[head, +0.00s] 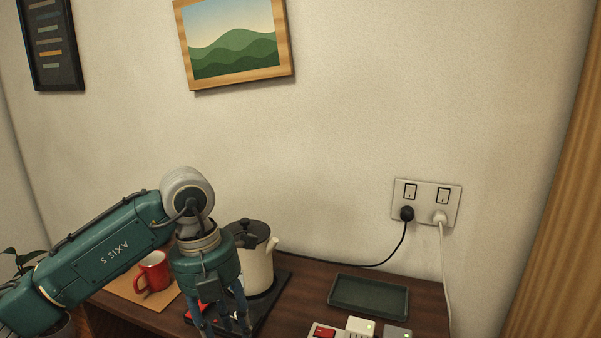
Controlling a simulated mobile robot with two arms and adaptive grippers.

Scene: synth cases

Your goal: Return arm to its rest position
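My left arm comes in from the left, bent at a pale round joint, and its teal gripper (222,318) points down over the front of the table. Its blue fingers are spread apart, and I see nothing held between them. The fingertips are close to the bottom edge of the picture. The gripper is in front of a cream kettle (259,270) with a dark lid and hides its left part; I cannot tell whether they touch. My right gripper is not in view.
A red mug (153,272) stands on a tan mat (126,288) behind my forearm. A dark tray (368,294) lies on the wooden table (307,272), with a power strip (360,328) in front. Two plugs (407,213) (440,217) with hanging cords sit in the wall socket plate (426,197).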

